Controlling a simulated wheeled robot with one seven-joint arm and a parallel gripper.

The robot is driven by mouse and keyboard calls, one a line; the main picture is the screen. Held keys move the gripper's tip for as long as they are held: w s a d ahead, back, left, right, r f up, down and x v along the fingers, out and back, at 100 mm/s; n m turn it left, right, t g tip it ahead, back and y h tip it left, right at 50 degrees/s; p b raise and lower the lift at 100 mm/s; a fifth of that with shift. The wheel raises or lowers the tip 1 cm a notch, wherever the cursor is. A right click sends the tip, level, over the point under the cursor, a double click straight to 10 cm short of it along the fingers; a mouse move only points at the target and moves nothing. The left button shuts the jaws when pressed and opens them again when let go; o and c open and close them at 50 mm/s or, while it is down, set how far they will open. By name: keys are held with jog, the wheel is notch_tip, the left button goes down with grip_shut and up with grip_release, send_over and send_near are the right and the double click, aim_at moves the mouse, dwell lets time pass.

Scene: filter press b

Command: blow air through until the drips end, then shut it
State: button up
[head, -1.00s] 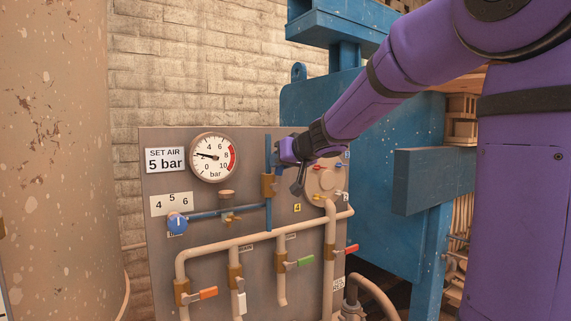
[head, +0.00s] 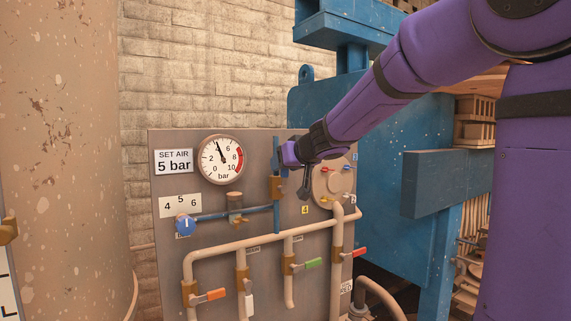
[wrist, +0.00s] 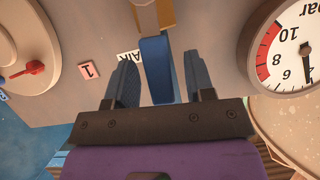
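The blue lever (head: 276,157) of the brass air valve (head: 277,187) stands upright, in line with the blue pipe (head: 276,218) below it. My gripper (head: 293,158) is at this lever, in front of the panel. In the wrist view my gripper (wrist: 160,82) is open, with one finger on each side of the blue lever (wrist: 158,70) and gaps showing on both sides. The air gauge (head: 221,159) reads between 4 and 5 bar; it also shows upside down in the wrist view (wrist: 290,50). No drips or drip outlet can be made out.
A blue regulator knob (head: 185,225) sits under a 4-5-6 scale. Lower valves have orange (head: 215,294), white (head: 249,305), green (head: 313,263) and red (head: 360,252) handles. A round plate (head: 335,183) with small coloured levers is right of my gripper. The blue press (head: 375,130) stands behind.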

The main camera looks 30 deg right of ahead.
jog(key=v, duration=1)
jog(key=shift+s+r, duration=0.15)
jog(key=shift+s, duration=0.25)
dwell(4.9)
jog(key=shift+c, duration=1)
